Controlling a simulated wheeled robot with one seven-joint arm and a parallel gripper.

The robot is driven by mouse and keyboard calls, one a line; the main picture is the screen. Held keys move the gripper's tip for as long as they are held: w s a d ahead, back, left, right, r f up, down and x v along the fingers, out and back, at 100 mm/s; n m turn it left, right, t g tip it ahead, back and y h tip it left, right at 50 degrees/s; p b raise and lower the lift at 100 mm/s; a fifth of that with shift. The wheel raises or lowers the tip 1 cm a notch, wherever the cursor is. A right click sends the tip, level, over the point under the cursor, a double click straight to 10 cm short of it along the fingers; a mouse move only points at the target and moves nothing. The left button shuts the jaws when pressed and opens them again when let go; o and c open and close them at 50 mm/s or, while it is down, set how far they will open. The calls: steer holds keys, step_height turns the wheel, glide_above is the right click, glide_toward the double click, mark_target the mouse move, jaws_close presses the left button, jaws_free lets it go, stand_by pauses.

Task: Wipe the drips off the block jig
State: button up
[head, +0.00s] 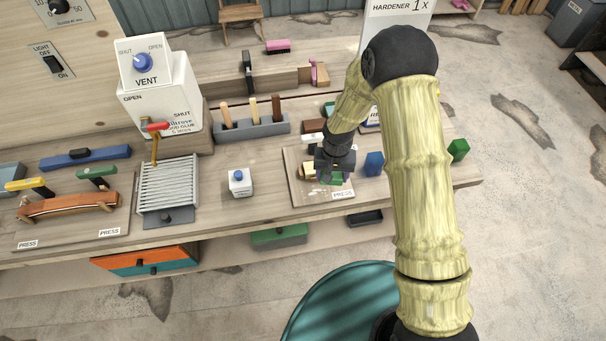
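A flat wooden board with one PRESS label, which looks like the block jig (313,198), lies on the bench right of centre. My gripper (334,174) is low over this board, pointing down. A green piece (337,181) shows right under or beside the fingers, and a small tan block (307,170) sits at their left. My arm and gripper hide much of the board. The fingers are dark and small here, so I cannot tell whether they are open or shut, or hold anything. I cannot make out drips or a wiping cloth.
A blue block (374,163) stands close right of the board; a green block (459,149) is farther right. A small white box with a blue knob (240,182) stands left. A grey rack with handled tools (255,128) is behind. Bare bench (270,190) lies between box and board.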

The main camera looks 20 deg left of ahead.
steer(key=s+a+r, duration=0.1)
steer(key=s+a, duration=0.2)
steer(key=a, duration=0.4)
steer(key=shift+s+a+r+n, duration=0.15)
steer(key=shift+s+a+n, duration=0.2)
steer(key=shift+s+n, duration=0.05)
